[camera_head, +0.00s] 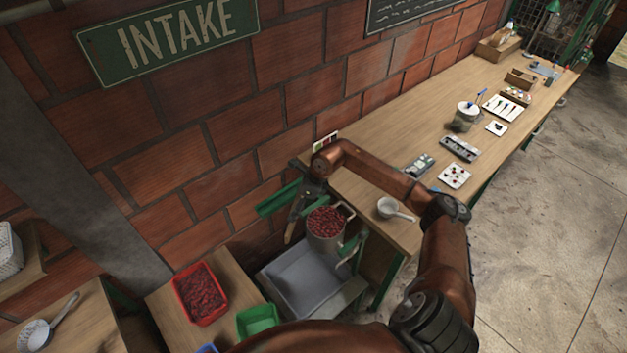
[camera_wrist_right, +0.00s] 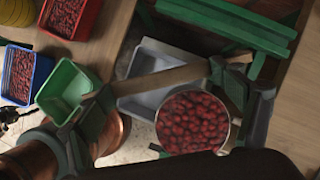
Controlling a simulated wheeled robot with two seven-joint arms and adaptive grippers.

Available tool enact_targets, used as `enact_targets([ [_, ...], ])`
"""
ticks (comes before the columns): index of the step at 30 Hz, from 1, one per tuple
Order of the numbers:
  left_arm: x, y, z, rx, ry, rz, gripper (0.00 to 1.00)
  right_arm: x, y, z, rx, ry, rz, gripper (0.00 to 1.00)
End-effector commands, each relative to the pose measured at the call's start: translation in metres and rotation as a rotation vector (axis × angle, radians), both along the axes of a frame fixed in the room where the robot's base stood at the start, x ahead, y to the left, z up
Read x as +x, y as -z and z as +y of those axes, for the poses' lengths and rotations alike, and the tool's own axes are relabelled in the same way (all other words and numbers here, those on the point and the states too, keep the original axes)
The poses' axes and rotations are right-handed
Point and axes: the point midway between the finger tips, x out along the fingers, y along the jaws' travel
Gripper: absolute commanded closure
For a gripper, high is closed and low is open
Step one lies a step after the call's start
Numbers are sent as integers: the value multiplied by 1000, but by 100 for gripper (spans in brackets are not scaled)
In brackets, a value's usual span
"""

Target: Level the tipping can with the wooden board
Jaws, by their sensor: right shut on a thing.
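The metal can (camera_head: 325,242), full of red cherries, sits in a green frame above a grey tray. In the right wrist view the can (camera_wrist_right: 228,140) shows from above, its cherries facing the camera; I cannot tell how far it tilts. The wooden board (camera_wrist_right: 160,81) is a narrow pale strip spanning between my right gripper's fingers, beside the can's rim. My right gripper (camera_head: 304,199) is shut on the board at the can's left in the head view. Whether the board touches the can is unclear. My left gripper is not in view.
The grey tray (camera_head: 300,281) lies below the can. A red crate of cherries (camera_head: 201,295) and a green crate (camera_head: 257,319) stand on the left. A long bench (camera_head: 372,172) with a white scoop (camera_head: 390,208) and tools runs right. The brick wall is close behind.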

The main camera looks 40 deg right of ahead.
Motion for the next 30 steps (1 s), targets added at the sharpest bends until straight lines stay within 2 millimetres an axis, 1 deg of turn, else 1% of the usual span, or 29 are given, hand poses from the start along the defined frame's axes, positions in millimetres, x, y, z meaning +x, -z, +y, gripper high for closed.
enact_targets([
  [1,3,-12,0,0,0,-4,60,5,-9,-14,-1,111,-2,40],
  [4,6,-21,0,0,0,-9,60,13,-14,-40,-2,315,-1,40],
  [6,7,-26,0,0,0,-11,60,16,-16,-54,0,427,0,40],
  [10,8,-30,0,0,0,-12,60,20,-18,-72,0,560,1,40],
  [15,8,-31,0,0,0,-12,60,21,-18,-79,1,613,3,40],
  [23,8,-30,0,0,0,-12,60,21,-17,-79,2,612,2,40],
  [27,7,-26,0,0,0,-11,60,22,-18,-79,6,611,-5,40],
  [30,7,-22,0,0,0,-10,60,22,-12,-78,7,611,-5,40],
])
